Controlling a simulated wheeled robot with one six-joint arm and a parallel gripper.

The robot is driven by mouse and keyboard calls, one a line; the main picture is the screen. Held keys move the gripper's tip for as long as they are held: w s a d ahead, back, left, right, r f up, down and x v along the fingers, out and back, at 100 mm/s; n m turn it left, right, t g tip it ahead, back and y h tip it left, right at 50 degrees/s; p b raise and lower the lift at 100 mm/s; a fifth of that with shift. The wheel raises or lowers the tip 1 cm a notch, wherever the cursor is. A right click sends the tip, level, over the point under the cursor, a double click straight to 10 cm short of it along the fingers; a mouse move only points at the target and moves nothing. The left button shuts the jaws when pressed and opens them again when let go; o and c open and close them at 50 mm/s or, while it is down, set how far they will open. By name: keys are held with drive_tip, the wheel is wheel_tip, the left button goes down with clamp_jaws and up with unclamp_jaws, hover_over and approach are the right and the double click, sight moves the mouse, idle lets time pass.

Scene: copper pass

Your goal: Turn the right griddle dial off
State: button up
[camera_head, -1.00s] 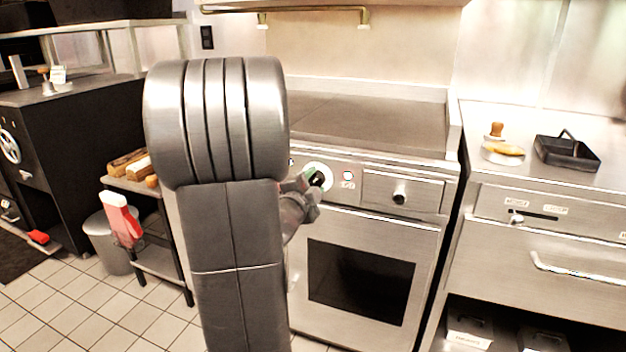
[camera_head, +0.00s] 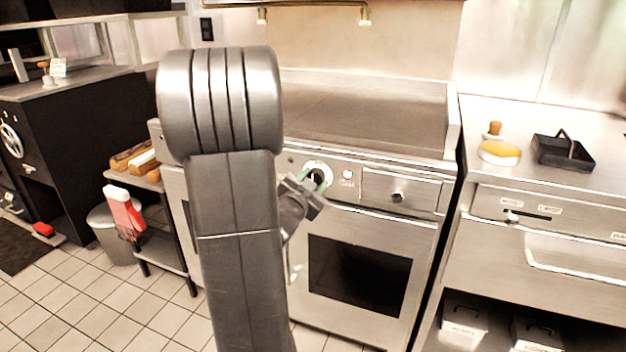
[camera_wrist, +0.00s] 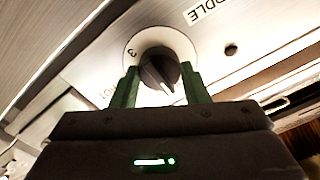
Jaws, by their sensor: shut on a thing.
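The right griddle dial is a dark knob (camera_wrist: 160,72) on a white round plate, between my two green fingers in the wrist view. A pale pointer line on it faces down and slightly right in that view. My gripper (camera_wrist: 160,88) is shut on the knob. In the head view my gripper (camera_head: 316,183) is at the dial's white plate (camera_head: 318,168) on the griddle front (camera_head: 400,215), and it hides most of the knob.
The flat griddle top (camera_head: 370,110) is bare.

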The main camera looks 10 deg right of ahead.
idle(0.4)
drive_tip(key=o, duration=1)
drive_tip(key=shift+c, duration=0.2)
drive_tip(key=p+v, duration=0.1)
drive_tip(key=v, duration=1.2)
drive_tip(key=shift+s+a, duration=0.25)
drive_tip(key=shift+s, duration=0.1)
drive_tip(key=shift+w, duration=0.1)
drive_tip(key=b+x, duration=0.1)
drive_tip(key=x, duration=1.2)
drive_tip(key=shift+w+d, duration=0.25)
